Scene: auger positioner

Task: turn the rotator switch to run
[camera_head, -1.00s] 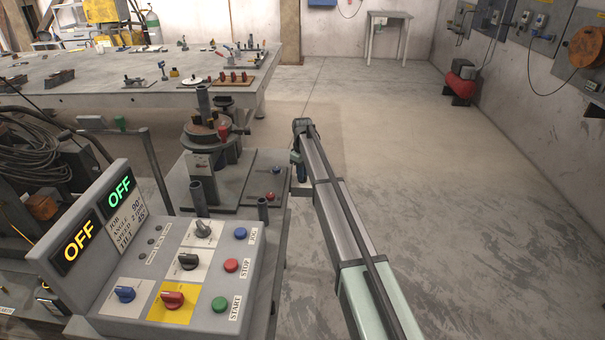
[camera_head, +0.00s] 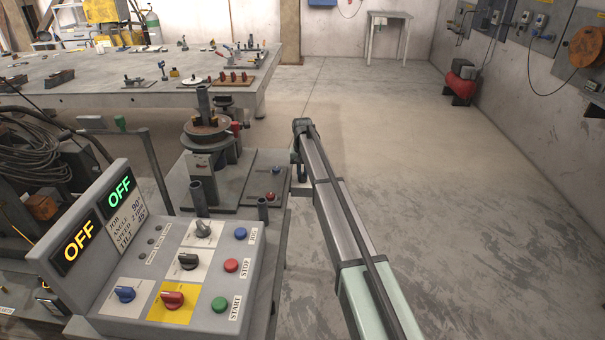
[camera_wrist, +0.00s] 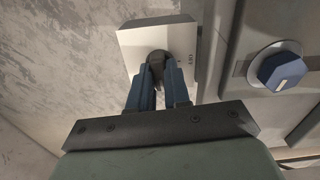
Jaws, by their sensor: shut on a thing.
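In the wrist view, the blue fingers of my gripper (camera_wrist: 157,82) are closed around a dark round knob (camera_wrist: 157,58), which I take to be the rotator switch. It sits on a pale plate (camera_wrist: 184,38) with small lettering at its right edge, too small to read surely. The fingers hide the near part of the knob, and its pointer is not clear. In the head view, my gripper is at the right side of the positioner (camera_head: 214,160), mostly hidden by my arm, and the switch cannot be made out there.
A blue hexagonal knob (camera_wrist: 283,71) stands right of the plate. In the head view, the control panel (camera_head: 180,270) with knobs and buttons is at front left; its displays read OFF. A metal table (camera_head: 110,80) stands behind. Floor to the right is clear.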

